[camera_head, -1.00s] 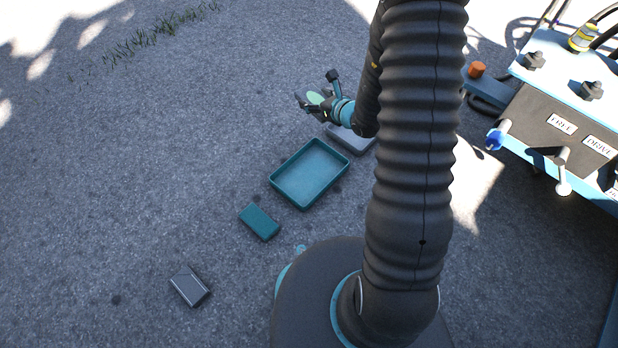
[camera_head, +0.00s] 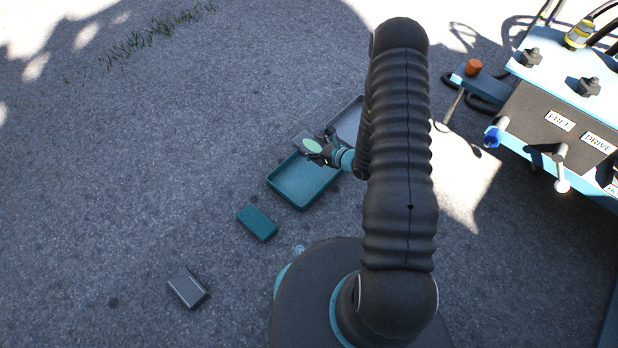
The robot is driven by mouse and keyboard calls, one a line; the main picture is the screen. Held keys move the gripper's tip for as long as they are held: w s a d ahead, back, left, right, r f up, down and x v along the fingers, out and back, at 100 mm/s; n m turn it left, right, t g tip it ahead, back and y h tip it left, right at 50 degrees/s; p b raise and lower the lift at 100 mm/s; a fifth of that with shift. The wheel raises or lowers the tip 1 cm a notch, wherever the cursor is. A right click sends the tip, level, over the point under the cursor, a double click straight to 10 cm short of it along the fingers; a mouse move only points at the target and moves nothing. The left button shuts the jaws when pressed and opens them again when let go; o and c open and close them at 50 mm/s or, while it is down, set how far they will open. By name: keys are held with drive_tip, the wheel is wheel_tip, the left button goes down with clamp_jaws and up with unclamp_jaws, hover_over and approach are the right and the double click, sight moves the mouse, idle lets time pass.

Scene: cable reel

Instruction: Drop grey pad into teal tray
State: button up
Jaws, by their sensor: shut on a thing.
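The teal tray (camera_head: 303,203) lies on the asphalt left of my arm and looks empty in the part that shows. My gripper (camera_head: 322,150) is above the tray's far edge and hides part of it. It is shut on a flat dark grey piece with a pale green oval on it, which looks like the grey pad (camera_head: 300,140). The pad appears to be held above the tray's back part. Its exact height is hard to tell, and the fingers are small in view.
A grey tray (camera_head: 349,117) lies behind the teal one, partly hidden by my arm. A teal block (camera_head: 257,222) and a dark grey box (camera_head: 187,287) lie to the front left. A blue and black machine (camera_head: 555,120) stands at right. The ground at left is clear.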

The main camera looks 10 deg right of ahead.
wheel_tip(320, 180, down, 5)
drive_tip(key=shift+r+b, duration=0.1)
drive_tip(key=shift+b, duration=1)
drive_tip(key=o, duration=1.3)
drive_tip(key=v, duration=1.2)
drive_tip(key=shift+r, duration=0.1)
